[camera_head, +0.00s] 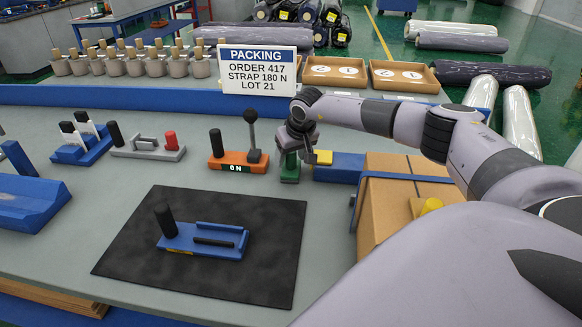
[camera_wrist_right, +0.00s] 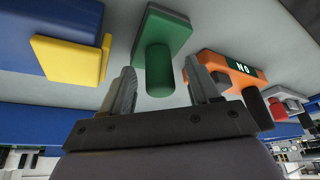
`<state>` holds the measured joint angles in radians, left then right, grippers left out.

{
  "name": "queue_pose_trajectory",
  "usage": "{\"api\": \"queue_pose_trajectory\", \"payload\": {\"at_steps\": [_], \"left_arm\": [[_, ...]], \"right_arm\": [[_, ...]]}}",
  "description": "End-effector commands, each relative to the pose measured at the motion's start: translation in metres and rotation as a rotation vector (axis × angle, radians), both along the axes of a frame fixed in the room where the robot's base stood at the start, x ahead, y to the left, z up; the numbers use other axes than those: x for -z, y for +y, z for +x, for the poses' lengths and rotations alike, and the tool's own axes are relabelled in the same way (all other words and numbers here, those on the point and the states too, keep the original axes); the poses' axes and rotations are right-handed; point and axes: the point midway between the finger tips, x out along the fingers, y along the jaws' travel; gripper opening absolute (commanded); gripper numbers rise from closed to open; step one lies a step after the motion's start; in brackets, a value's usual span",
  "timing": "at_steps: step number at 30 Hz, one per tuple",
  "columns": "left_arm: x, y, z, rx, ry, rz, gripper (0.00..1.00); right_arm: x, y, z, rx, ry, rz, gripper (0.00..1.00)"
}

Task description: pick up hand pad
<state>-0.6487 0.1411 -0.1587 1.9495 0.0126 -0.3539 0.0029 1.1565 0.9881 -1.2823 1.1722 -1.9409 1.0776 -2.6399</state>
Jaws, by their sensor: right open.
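A green pad with an upright round green handle (camera_head: 290,168) stands on the grey table, left of the carton; I take it to be the hand pad. It also shows in the right wrist view (camera_wrist_right: 160,68), its handle between the fingers. My right gripper (camera_head: 297,150) is over it and hides its upper part. In the right wrist view the gripper (camera_wrist_right: 163,88) is open, one finger on each side of the handle, with gaps visible. My left gripper is not in view.
A blue and yellow piece (camera_head: 338,166) is close on the right, beside a strapped carton (camera_head: 385,208). An orange ON unit (camera_head: 237,161) with a black lever is close on the left. A black mat (camera_head: 135,255) with a blue tool (camera_head: 205,240) lies in front.

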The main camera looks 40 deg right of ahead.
Motion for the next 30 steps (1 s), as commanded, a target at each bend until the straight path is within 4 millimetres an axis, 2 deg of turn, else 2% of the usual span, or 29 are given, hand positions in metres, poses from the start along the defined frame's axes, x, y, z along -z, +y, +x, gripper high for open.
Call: {"api": "queue_pose_trajectory", "payload": {"at_steps": [7, 8, 13, 14, 23, 26, 30], "left_arm": [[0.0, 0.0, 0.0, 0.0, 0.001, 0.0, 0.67], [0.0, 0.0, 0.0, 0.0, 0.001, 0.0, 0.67], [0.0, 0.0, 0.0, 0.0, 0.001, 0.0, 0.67], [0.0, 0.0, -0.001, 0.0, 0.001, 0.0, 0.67], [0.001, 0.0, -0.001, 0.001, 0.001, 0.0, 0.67], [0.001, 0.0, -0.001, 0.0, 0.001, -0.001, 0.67], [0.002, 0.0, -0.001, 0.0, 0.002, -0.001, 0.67]], "right_arm": [[0.002, 0.0, 0.001, 0.0, -0.001, 0.0, 0.61], [0.002, 0.0, 0.001, 0.0, -0.001, 0.0, 0.58], [0.002, 0.0, 0.001, 0.0, -0.001, 0.0, 0.02], [0.002, 0.0, 0.001, 0.0, -0.001, 0.0, 0.0], [-0.001, -0.001, 0.001, 0.001, -0.003, 0.0, 0.0], [-0.007, 0.0, 0.002, 0.0, -0.004, 0.001, 0.0], [-0.024, -0.001, 0.002, 0.001, -0.006, 0.001, 0.0]]}}
